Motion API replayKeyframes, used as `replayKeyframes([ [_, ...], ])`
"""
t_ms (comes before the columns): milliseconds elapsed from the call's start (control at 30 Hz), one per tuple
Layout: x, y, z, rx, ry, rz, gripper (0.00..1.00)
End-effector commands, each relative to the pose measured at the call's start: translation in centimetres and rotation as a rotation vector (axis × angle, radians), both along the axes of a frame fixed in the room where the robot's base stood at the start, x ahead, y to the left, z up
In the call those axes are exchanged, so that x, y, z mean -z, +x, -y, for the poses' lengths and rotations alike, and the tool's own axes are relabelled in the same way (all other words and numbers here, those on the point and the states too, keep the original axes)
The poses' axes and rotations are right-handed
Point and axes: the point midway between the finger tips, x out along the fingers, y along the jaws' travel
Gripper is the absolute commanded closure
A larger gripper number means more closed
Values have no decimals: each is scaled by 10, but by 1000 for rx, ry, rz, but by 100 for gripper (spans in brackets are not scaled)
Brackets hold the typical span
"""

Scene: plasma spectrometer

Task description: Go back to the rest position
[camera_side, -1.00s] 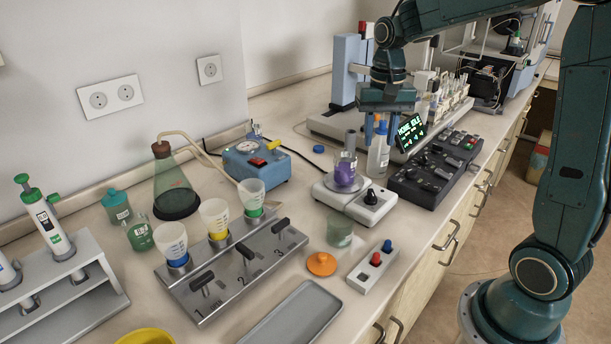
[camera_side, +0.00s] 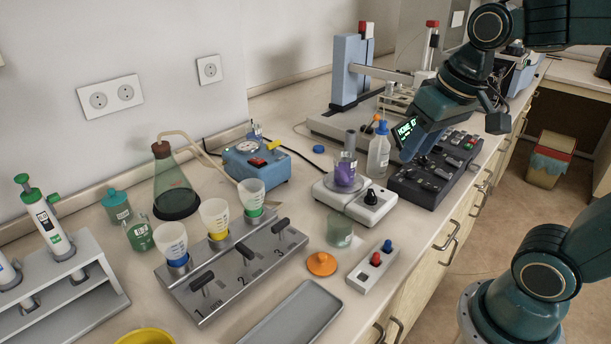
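My gripper (camera_side: 413,148) hangs above the dark control panel (camera_side: 432,172), tilted with its end pointing down and to the left. It looks free of any carried object. Its fingers are seen edge-on, so I cannot tell whether they are open or shut. The lit green display (camera_side: 405,129) beside it reads "HOME ID", and its right part is hidden behind the gripper.
A white wash bottle (camera_side: 378,157) with a blue cap stands just left of the gripper. The stirrer plate (camera_side: 372,204) holds a beaker of purple liquid (camera_side: 345,173). The autosampler tower (camera_side: 348,72) stands behind.

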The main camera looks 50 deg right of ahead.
Motion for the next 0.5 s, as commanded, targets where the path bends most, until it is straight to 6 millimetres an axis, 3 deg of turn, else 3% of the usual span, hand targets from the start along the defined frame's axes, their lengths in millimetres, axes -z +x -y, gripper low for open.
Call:
replayKeyframes([
  [200, 4, -33, -15, -131, -36, 88, 65],
  [500, 11, -55, -22, -224, -65, 149, 65],
])
